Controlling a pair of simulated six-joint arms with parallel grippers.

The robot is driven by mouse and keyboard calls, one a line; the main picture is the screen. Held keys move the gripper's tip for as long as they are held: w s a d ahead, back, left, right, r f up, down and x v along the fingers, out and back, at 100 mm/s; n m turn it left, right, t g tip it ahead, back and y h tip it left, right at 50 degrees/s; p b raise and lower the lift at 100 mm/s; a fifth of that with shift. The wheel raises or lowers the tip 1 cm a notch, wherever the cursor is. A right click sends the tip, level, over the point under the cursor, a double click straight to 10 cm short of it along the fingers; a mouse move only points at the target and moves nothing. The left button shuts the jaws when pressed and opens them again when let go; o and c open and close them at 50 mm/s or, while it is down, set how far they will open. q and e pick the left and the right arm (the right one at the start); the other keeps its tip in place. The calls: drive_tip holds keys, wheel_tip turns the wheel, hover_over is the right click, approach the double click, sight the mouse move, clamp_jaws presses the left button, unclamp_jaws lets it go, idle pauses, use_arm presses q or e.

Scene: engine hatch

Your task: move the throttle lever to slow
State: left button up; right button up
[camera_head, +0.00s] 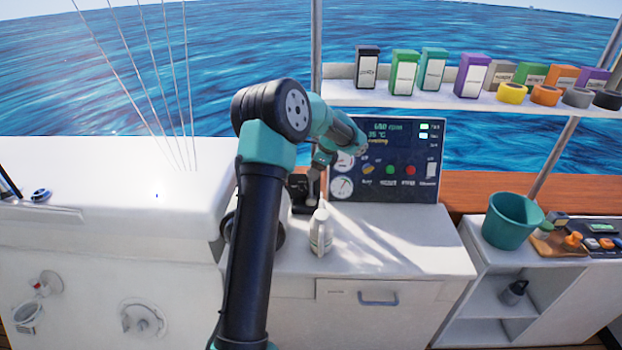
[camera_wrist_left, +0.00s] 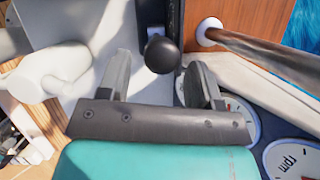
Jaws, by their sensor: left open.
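The throttle lever's round black knob (camera_wrist_left: 161,54) shows in the left wrist view, ahead of and between the two finger tips. A dark throttle housing (camera_head: 299,190) stands on the white counter, left of the dark instrument panel (camera_head: 400,155), partly hidden by my arm. My left gripper (camera_head: 317,172) points down just above the housing; in the wrist view its fingers (camera_wrist_left: 160,66) are apart, with a gap on each side of the knob. I cannot tell whether either finger touches it. Any slow marking is not readable. My right gripper is not in view.
A white bottle (camera_head: 320,232) stands on the counter close in front of the housing. A gauge (camera_wrist_left: 293,160) lies close to one finger. A shelf (camera_head: 430,97) with boxes and tape rolls hangs above the panel. A teal bucket (camera_head: 512,222) stands right. The counter's right part is clear.

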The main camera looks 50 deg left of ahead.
sight(311, 186)
use_arm(q)
drive_tip(key=shift+x, duration=2.15)
clamp_jaws()
